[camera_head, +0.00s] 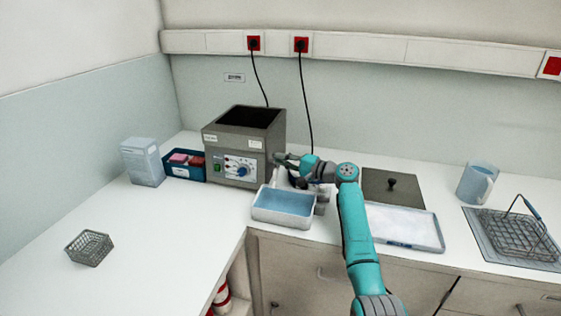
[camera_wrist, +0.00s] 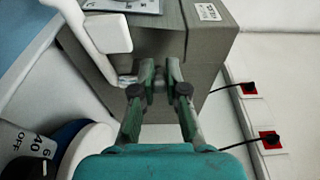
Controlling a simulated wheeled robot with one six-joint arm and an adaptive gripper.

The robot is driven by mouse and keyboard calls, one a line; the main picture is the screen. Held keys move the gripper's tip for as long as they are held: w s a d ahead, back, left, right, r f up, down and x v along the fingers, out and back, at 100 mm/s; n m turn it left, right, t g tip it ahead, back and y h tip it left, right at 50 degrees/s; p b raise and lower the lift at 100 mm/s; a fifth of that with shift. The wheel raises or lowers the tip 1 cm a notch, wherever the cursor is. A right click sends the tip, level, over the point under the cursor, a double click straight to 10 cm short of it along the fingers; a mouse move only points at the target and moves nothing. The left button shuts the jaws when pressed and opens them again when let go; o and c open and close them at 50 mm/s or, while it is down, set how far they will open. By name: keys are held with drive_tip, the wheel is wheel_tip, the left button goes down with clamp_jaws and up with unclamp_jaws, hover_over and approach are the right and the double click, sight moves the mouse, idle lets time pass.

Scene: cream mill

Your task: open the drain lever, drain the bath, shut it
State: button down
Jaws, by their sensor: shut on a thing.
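The bath (camera_head: 228,143) is a grey box with a dark open top and a dial on its front. Its grey side also shows in the wrist view (camera_wrist: 158,48). My gripper (camera_head: 281,161) is at the bath's right side. In the wrist view its two fingers (camera_wrist: 160,76) are close together against that side, closed on what seems to be the drain lever, mostly hidden between the fingertips. A white part and a small metal stub lie just left of the fingers. A white basin (camera_head: 262,214) with blue liquid stands in front of the bath; the bath's own level is not visible.
A device with an OFF/40 dial (camera_wrist: 22,142) sits close below-left in the wrist view. A white box (camera_head: 143,162), blue rack (camera_head: 184,173) and wire basket (camera_head: 89,248) are left.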

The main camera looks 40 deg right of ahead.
drive_tip(key=shift+d+n+g+y, duration=0.25)
drive_tip(key=shift+n+g+y, duration=0.25)
drive_tip(key=shift+y, duration=0.25)
drive_tip(key=shift+d+n+g+y, duration=0.2)
drive_tip(key=shift+n+g+y, duration=0.2)
drive_tip(key=shift+n+y, duration=0.3)
drive_tip(key=shift+y, duration=0.25)
drive_tip(key=c, duration=1.2)
unclamp_jaws()
drive_tip(key=v, duration=1.2)
drive_tip(key=shift+w+d+r, duration=0.1)
drive_tip(key=shift+w+d, duration=0.05)
